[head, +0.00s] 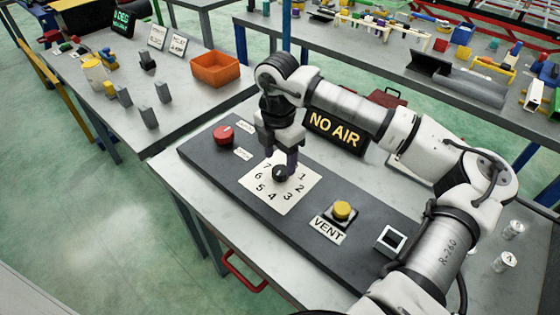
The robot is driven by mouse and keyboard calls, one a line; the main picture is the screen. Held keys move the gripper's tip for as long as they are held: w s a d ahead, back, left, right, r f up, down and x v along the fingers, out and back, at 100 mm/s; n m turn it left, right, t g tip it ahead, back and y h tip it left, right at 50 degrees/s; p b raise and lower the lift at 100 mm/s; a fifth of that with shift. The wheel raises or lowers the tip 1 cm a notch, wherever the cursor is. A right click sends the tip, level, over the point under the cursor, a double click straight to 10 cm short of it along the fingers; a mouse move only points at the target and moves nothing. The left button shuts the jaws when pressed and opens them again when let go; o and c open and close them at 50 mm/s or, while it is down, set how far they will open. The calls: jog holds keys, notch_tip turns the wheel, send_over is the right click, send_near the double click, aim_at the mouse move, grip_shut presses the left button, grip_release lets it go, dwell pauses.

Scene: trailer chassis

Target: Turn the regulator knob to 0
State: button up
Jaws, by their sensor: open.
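The regulator knob (279,174) is a small dark round knob in the middle of a white dial plate (283,203) with printed numbers. The numbers 1 to 7 show around it; the top of the dial, behind the gripper, is hidden. My gripper (281,163) points down over the knob, with its purple-grey fingers around or just above it. The fingers look apart. I cannot tell whether they touch the knob, and the knob's pointer direction is too small to read.
On the same dark panel (208,155) are a red knob (224,135), a yellow button (342,210) marked VENT and a white-framed square (391,240). A NO AIR sign (335,129) stands behind. An orange bin (215,69) sits on the left table.

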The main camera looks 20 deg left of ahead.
aim_at(280, 170)
jog(key=shift+f+p, duration=0.35)
jog(key=shift+f, duration=1.5)
jog(key=c, duration=1)
jog(key=shift+f+b, duration=0.1)
jog(key=shift+b, duration=0.35)
